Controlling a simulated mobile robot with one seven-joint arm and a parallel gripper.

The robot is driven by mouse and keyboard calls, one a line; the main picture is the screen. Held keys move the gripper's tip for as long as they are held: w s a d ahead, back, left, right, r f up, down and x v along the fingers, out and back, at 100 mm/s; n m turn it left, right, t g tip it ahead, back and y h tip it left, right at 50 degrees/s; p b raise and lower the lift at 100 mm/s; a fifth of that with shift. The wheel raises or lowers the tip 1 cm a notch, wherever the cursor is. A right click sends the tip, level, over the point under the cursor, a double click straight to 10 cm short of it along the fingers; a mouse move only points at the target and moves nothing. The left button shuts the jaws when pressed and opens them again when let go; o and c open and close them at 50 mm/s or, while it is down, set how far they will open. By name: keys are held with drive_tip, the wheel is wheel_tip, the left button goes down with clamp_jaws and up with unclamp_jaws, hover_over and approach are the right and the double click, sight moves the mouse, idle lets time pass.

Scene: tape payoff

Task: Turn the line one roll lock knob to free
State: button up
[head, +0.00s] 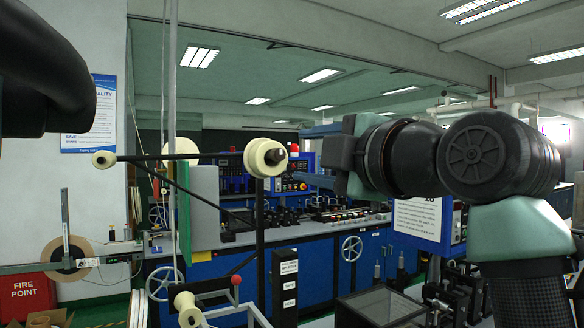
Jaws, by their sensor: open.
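A cream roll or spool (260,157) sits at the top of a dark upright post, left of the picture's middle. A small dark knob-like piece (275,156) shows at the centre of its right face; I cannot tell which way it is turned. My gripper (308,158) comes in from the right, its fingers pointing left toward the roll. The fingers are spread one above the other with nothing seen between them. The tips look close to the roll's right side, and I cannot tell whether they touch it. No lock marking is readable.
Another cream spool (188,309) is low in front. A red ball-ended lever (236,280) stands by a labelled black plate (285,268). Blue machinery (350,262) fills the background.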

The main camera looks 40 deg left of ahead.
drive_tip(key=b+v, duration=0.1)
drive_tip(key=v, duration=0.5)
drive_tip(key=shift+a, duration=0.1)
idle(0.3)
drive_tip(key=w+d+f+m+t+h, duration=0.2)
drive_tip(key=d+m+t+h, duration=0.2)
drive_tip(key=d+m+t, duration=0.7)
drive_tip(key=s+d+m+t+h, duration=0.9)
drive_tip(key=m+h, duration=0.3)
drive_tip(key=m, duration=0.6)
drive_tip(key=shift+s+d+m+t+h, duration=0.3)
drive_tip(key=shift+s+d+m+h, duration=0.1)
drive_tip(key=shift+s+d, duration=0.4)
